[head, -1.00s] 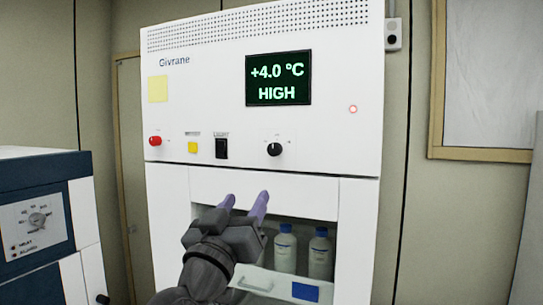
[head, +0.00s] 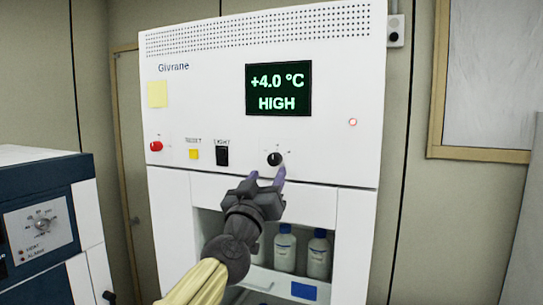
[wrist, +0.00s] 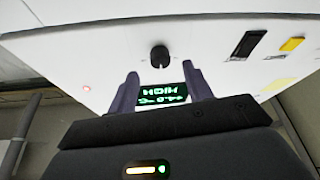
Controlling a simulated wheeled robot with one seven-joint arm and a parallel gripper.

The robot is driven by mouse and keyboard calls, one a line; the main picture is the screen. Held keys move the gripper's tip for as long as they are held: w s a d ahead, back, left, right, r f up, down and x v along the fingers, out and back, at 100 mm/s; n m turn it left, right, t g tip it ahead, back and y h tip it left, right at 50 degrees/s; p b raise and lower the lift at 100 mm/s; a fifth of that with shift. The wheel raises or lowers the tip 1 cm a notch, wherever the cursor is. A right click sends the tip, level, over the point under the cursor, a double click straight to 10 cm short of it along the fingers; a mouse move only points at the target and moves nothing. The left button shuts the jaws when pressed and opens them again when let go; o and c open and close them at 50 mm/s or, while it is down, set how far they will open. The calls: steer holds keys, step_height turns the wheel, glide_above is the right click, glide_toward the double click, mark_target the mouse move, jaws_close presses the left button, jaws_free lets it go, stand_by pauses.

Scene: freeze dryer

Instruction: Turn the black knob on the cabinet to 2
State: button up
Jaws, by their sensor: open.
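The black knob (head: 274,159) sits on the white front panel of the cabinet (head: 210,110), below the display. It also shows in the wrist view (wrist: 159,56), just beyond the fingertips and roughly centred between them. The markings around it are too small to read. My gripper (head: 266,176) is open, its purple fingers pointing up at the panel just below the knob. In the wrist view my gripper (wrist: 160,82) has nothing between its fingers. The fingers look apart from the knob.
The display (head: 278,89) reads +4.0 °C HIGH. Left of the knob are a black light switch (head: 222,156), a yellow reset button (head: 194,154) and a red knob (head: 156,146). White bottles (head: 285,248) stand in the open bay below. A blue-and-white unit (head: 45,230) stands at left.

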mark_target(274, 164)
steer(key=p+x, duration=0.2)
steer(key=x, duration=0.2)
steer(key=shift+r, duration=0.15)
steer(key=shift+w, duration=0.45)
steer(key=shift+d, duration=0.15)
steer(key=c, duration=1)
